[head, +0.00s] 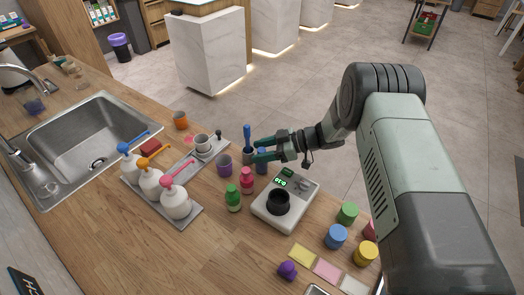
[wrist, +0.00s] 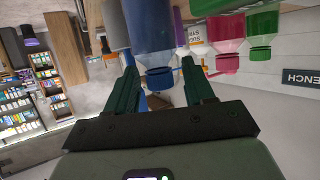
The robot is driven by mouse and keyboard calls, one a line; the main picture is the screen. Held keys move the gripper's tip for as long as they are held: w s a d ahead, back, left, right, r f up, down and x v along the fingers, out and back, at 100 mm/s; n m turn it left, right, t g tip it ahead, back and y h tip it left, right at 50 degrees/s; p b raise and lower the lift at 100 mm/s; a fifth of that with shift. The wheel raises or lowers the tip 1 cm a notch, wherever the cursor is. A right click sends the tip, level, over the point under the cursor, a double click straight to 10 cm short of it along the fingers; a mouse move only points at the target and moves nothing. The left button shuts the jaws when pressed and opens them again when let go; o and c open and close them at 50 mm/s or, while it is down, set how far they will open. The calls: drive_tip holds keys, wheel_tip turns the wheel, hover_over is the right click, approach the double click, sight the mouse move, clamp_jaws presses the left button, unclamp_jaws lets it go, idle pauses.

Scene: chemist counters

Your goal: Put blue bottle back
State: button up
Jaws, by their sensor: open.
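The blue bottle (head: 262,161) stands on the wooden counter behind the scale, partly hidden by my gripper (head: 260,149) in the head view. In the wrist view, which is upside down, the translucent blue bottle (wrist: 152,35) with its darker blue cap (wrist: 160,79) shows between the two green fingers of my gripper (wrist: 159,68). The fingers are apart, one on each side of the bottle. Whether either finger touches it cannot be told. A pink bottle (head: 246,181) and a green bottle (head: 233,198) stand in a row nearer the front.
A white scale (head: 302,200) with a black cup (head: 278,202) stands right of the bottles. A purple cup (head: 224,164) and a blue-handled item (head: 248,134) stand close to the gripper. Pump bottles stand on a grey tray (head: 195,213) at left. The front-left counter is clear.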

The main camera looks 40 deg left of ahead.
drive_tip(key=v, duration=1.2)
drive_tip(key=shift+o, duration=0.3)
idle(1.5)
